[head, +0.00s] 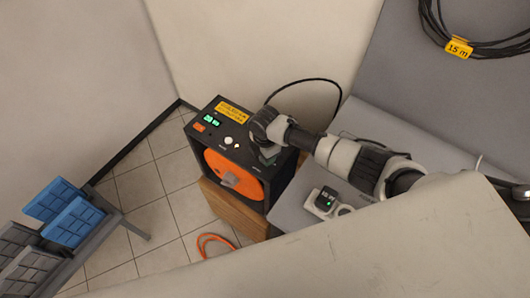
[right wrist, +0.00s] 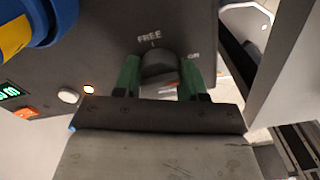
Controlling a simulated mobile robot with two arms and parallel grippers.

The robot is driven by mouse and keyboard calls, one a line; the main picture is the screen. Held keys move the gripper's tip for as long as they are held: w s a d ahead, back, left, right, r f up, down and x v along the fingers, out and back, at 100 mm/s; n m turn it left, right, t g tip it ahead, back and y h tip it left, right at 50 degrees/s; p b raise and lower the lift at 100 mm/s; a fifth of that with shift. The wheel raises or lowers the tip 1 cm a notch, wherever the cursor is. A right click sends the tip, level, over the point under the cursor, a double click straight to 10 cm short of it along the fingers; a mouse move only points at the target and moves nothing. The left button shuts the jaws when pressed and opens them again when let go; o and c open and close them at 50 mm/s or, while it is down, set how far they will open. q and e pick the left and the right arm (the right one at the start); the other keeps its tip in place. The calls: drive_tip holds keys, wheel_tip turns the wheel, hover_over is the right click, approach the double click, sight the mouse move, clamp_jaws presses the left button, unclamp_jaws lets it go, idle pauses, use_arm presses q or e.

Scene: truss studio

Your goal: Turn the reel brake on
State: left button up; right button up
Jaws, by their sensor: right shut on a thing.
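The reel unit is a black box (head: 213,143) with an orange reel (head: 222,184) on its front, standing on a brown wooden block. In the right wrist view its dark brake knob (right wrist: 158,62) sits on the panel below the word FREE, with ON to the right. My right gripper (right wrist: 160,78) has its green fingers on either side of the knob and is shut on it. In the head view the right gripper (head: 267,156) is at the box's right top edge and hides the knob. Which mark the knob points to is unclear. My left gripper is not in view.
The panel has green digits (head: 211,119), a white button (head: 228,140) and a yellow label (head: 233,112). A grey surface with a small display device (head: 325,201) lies right of the box. Blue panels (head: 73,228) stand at left. An orange cable (head: 211,239) lies on the tiles.

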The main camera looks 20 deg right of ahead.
drive_tip(key=shift+w+r, duration=0.1)
idle(0.4)
drive_tip(key=o, duration=0.9)
wheel_tip(320, 180, up, 11)
drive_tip(key=b, duration=0.1)
drive_tip(key=shift+f, duration=0.25)
